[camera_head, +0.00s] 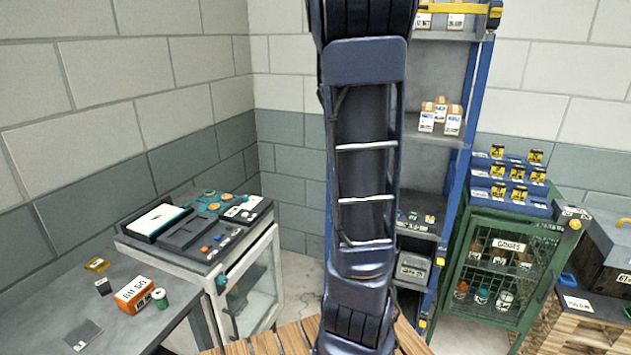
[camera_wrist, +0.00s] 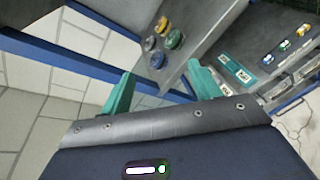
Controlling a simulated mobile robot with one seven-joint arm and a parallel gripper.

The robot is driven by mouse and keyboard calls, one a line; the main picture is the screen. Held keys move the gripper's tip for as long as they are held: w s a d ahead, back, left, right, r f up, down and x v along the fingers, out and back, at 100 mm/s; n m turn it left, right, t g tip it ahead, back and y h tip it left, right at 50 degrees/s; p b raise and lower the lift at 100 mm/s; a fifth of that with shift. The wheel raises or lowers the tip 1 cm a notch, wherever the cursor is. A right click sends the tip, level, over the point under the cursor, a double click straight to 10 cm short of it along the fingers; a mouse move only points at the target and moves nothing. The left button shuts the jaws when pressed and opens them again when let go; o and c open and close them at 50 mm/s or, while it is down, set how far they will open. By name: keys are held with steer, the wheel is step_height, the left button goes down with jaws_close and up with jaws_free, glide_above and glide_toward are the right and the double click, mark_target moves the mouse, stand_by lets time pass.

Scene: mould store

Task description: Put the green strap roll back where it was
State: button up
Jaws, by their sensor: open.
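A small green roll with a pale top (camera_head: 160,298) stands on the grey table at the lower left, beside an orange box. In the wrist view, several small round rolls lie on a grey shelf beyond my fingers; one of them looks green (camera_wrist: 174,41), others blue and yellowish. I cannot tell which green roll is the strap roll. My gripper (camera_wrist: 161,68) is open, its teal fingers apart with nothing between them. The shelf with the rolls is past the fingertips. In the head view my arm rises through the middle and my gripper is not visible.
The orange box (camera_head: 133,294) and small items lie on the grey table (camera_head: 60,318). A bench with a control panel (camera_head: 200,232) stands behind it. The blue-framed rack (camera_head: 462,150) is partly behind my arm. A green mesh cabinet (camera_head: 500,255) stands to its right.

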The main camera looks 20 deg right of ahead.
steer(key=s+a+f+m+g+y, duration=0.1)
steer(key=s+a+f+m+y, duration=0.2)
steer(key=s+a+m, duration=0.3)
steer(key=s+a+f+m+g+y, duration=0.2)
steer(key=s+a+f+m+y, duration=0.2)
steer(key=s+a, duration=0.8)
steer(key=s+a+f+m+g+y, duration=0.2)
steer(key=s+a+f+m+y, duration=0.1)
steer(key=s+a+m, duration=0.5)
steer(key=s+a+f, duration=0.1)
steer(key=s, duration=0.2)
steer(key=shift+s+y, duration=0.2)
steer(key=shift+y, duration=0.2)
